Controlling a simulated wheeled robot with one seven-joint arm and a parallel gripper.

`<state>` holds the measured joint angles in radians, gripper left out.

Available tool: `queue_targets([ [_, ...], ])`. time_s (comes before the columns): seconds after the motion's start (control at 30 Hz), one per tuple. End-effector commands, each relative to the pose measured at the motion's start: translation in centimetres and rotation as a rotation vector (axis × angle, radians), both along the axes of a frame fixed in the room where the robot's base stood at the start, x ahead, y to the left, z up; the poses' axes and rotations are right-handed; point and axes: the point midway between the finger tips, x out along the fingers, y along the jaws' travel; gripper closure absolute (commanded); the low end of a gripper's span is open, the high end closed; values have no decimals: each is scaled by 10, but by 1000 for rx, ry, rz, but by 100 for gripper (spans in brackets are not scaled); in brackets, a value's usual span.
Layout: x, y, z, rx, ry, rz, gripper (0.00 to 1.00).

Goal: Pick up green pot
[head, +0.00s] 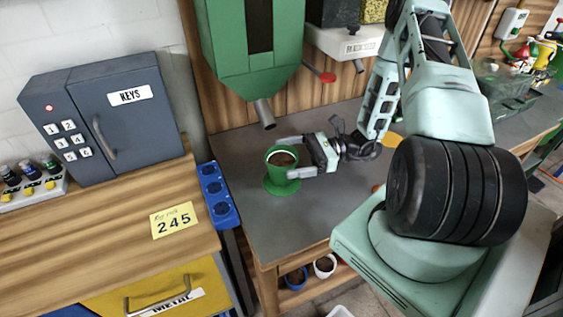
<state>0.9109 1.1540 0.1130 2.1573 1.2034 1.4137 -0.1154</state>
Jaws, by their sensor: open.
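The green pot (281,176) stands upright on a green saucer on the grey-topped workbench (240,150). It appears to hold brown soil. My gripper (287,157) reaches in from the right with its fingers apart. One finger shows near the pot's far rim and the other near its front right side. The pot appears to be between or just beside the fingers; I cannot tell whether they touch it.
A green hopper (250,45) with a metal spout hangs above the pot. A blue tray with round holes (218,195) is at the bench's left edge. A grey key cabinet (105,115) stands on the wooden counter at left. Blue and white pots (325,265) sit below the bench.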

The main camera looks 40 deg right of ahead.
Motion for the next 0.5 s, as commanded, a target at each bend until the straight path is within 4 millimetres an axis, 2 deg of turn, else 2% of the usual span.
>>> queue_targets([
  [0.03,3,8,3,2,2,3,0],
  [0.2,11,21,1,0,-1,0,0],
  [0.43,12,22,0,0,-1,-2,0],
  [0.47,12,22,0,0,-1,-2,6],
  [0.5,12,21,0,0,-1,-2,17],
])
